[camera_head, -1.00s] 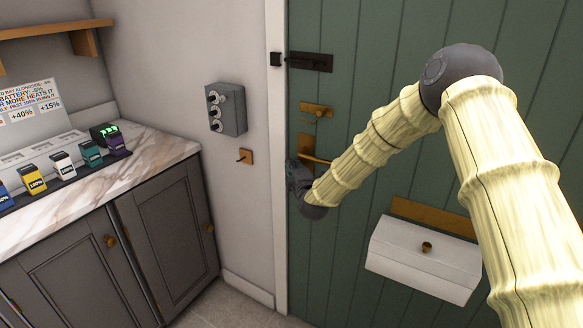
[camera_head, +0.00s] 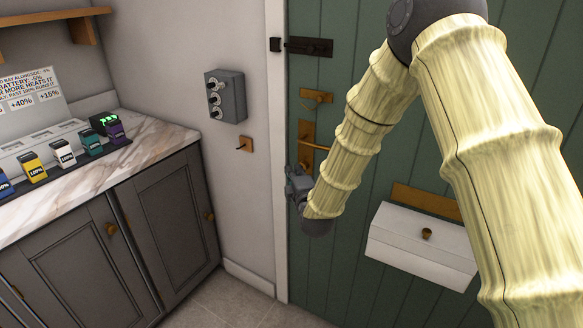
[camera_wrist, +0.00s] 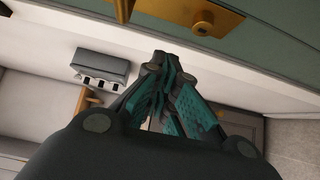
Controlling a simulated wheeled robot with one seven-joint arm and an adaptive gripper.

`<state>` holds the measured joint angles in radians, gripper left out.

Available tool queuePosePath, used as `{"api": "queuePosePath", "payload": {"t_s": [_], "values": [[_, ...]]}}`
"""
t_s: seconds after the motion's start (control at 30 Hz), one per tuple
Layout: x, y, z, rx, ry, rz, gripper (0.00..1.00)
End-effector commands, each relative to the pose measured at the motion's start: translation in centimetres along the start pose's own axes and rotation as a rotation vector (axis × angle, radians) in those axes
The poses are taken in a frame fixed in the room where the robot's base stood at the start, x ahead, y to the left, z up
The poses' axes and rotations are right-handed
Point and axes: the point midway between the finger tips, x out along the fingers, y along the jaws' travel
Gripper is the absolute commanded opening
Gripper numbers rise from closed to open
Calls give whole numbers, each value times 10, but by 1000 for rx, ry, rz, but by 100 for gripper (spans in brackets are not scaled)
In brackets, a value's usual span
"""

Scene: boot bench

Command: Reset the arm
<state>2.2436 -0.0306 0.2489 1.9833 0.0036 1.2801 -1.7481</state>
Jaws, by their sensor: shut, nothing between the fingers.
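My arm reaches from the right of the head view across the green door (camera_head: 340,265). My gripper (camera_head: 297,178) is at its end, at the door's left edge, just left of and below the brass door handle (camera_head: 308,145). In the wrist view the teal-padded fingers (camera_wrist: 165,90) are drawn together with nothing held. Brass door hardware (camera_wrist: 195,15) shows above the fingers in that view. I cannot tell whether the gripper touches the door or its frame.
A grey switch box (camera_head: 226,95) and a brass wall switch (camera_head: 246,144) are on the wall to the left. A white box (camera_head: 422,247) is fixed low on the door. A marble-topped cabinet (camera_head: 165,138) holds several coloured batteries. Floor is free below the door.

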Motion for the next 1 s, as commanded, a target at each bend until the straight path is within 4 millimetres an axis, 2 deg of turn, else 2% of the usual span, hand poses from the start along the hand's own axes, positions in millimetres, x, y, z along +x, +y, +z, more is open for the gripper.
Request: {"api": "queuePosePath", "payload": {"t_s": [0.2,0.27,0.33,0.47,0.5,0.67,0.8,0.87,1.0], "values": [[-16,-5,1,6,0,-8,0],[-20,-14,2,25,-1,-28,0],[-29,-34,6,70,-5,-72,0],[-56,-91,16,210,-27,-199,0],[-68,-112,20,261,-40,-247,0],[-121,-187,33,468,-116,-427,0],[-175,-246,43,644,-216,-577,0],[-201,-269,47,717,-269,-638,0],[-266,-318,56,882,-414,-773,0]]}}
